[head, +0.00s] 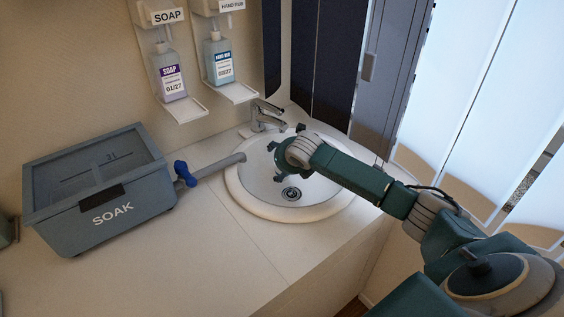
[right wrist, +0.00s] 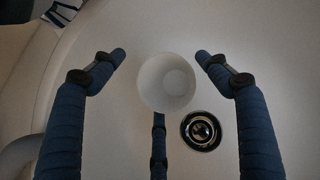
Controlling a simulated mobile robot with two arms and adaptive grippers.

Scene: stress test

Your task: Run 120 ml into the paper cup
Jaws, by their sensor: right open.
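The white paper cup (right wrist: 167,82) shows in the right wrist view, its round mouth facing the camera. It is between my right gripper's spread fingers, with gaps at both sides. The cup looks empty; its base and what it rests on are hidden. My right gripper (right wrist: 162,57) is open. In the head view the right gripper (head: 276,154) is over the sink basin and no cup can be made out there. The grey SOAK tank (head: 70,205) stands on the counter at the left. Its blue tap handle (head: 185,174) sits on a grey spout (head: 220,167) reaching over the sink rim. My left gripper is not in view.
The round sink (head: 255,209) has a drain (head: 291,194), also in the right wrist view (right wrist: 201,130). A chrome faucet (head: 266,117) stands behind it. Soap (head: 172,78) and hand rub (head: 219,62) dispensers hang on the wall. The front counter is clear.

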